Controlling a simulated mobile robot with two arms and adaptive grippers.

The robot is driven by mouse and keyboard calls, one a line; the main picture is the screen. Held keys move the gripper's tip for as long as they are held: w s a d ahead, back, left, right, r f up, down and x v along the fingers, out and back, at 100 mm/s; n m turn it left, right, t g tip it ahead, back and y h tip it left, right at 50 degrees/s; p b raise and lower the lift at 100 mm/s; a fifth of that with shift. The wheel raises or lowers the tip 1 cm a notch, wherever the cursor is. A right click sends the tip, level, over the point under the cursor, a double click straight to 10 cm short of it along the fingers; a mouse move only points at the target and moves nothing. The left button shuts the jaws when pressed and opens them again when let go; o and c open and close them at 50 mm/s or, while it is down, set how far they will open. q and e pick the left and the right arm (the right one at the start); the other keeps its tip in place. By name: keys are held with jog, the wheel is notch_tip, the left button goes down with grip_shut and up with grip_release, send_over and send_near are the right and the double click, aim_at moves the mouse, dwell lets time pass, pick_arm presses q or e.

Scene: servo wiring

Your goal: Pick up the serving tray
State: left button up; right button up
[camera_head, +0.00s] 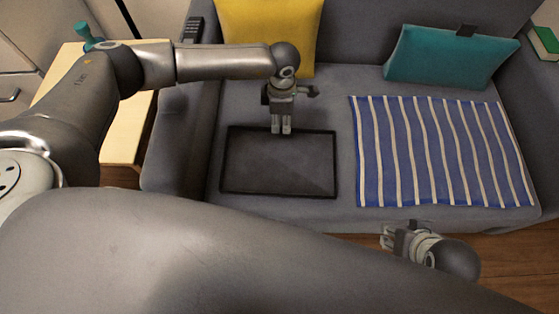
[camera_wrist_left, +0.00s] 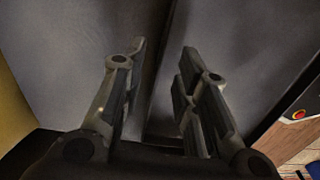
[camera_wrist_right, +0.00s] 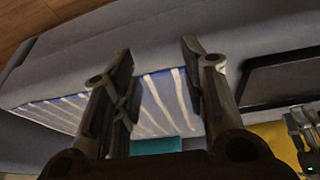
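The serving tray (camera_head: 270,165) is a flat, dark rectangle with a raised rim, lying on the grey sofa seat. Its corner part also shows at the right of the right wrist view (camera_wrist_right: 282,82). My left gripper (camera_head: 281,132) points down at the tray's far rim, right of that side's middle. In the left wrist view, its two fingers (camera_wrist_left: 163,48) are apart, with the dark rim (camera_wrist_left: 168,75) running between them; contact cannot be told. My right gripper (camera_head: 387,238) is open and empty (camera_wrist_right: 157,48), in front of the sofa's front edge.
A blue-and-white striped cloth (camera_head: 440,150) lies right of the tray. A yellow cushion (camera_head: 265,30) and a teal cushion (camera_head: 450,55) lean on the backrest. A remote (camera_head: 193,30) is on the left armrest, a green book (camera_head: 543,42) on the right one. A wooden table (camera_head: 125,135) stands left.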

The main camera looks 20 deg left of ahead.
pick_arm(q)
notch_tip(320, 180, down, 3)
jog(key=shift+r, duration=0.1)
pick_arm(e)
jog(key=w, duration=0.1)
jog(key=w+a+t, duration=0.1)
jog(key=w+r+t, duration=0.1)
jog(key=w, duration=0.1)
jog(key=shift+w+a+r, duration=0.1)
jog(key=shift+a, duration=0.05)
pick_arm(q)
jog(key=shift+c, duration=0.2)
grip_shut()
